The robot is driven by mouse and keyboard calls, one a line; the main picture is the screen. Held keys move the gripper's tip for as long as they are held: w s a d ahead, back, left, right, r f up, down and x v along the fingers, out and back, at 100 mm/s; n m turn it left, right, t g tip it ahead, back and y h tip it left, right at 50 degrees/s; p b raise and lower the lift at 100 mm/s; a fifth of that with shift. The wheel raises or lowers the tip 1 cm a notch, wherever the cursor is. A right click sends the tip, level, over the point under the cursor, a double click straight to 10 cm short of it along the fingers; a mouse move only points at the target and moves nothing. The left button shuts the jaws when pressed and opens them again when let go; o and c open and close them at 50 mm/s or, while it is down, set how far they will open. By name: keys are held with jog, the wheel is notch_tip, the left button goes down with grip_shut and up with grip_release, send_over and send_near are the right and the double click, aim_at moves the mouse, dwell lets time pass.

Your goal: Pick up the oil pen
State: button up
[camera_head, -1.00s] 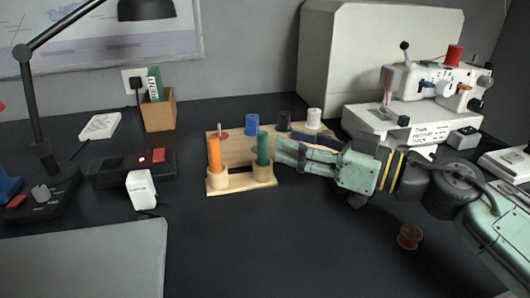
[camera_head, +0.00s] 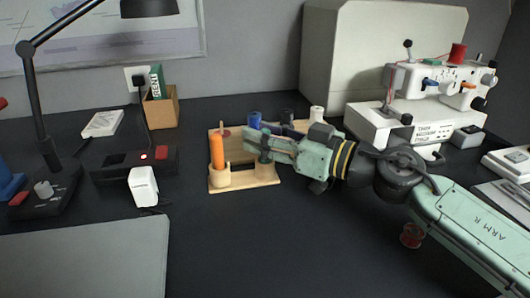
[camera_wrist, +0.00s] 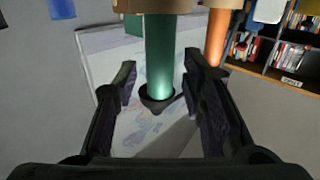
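A green pen-like cylinder (camera_head: 265,157) and an orange one (camera_head: 217,152) stand upright in a light wooden stand (camera_head: 228,182); no label tells which is the oil pen. My gripper (camera_head: 250,140) reaches in from the right at the green one, and its fingers hide part of it. In the wrist view the green cylinder (camera_wrist: 160,50) lies between the two open fingers (camera_wrist: 158,75), with a gap on each side. Its dark, wider tip shows there. The orange cylinder (camera_wrist: 216,38) is outside the right finger.
A blue cylinder (camera_head: 254,119) and a white one (camera_head: 316,114) stand behind on the wooden board. A sewing machine (camera_head: 425,95) is at the back right, a red spool (camera_head: 411,236) at front right. A white adapter (camera_head: 143,186) stands left. The front middle desk is clear.

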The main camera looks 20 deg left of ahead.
grip_shut()
jog(key=shift+r, duration=0.1)
dwell(0.5)
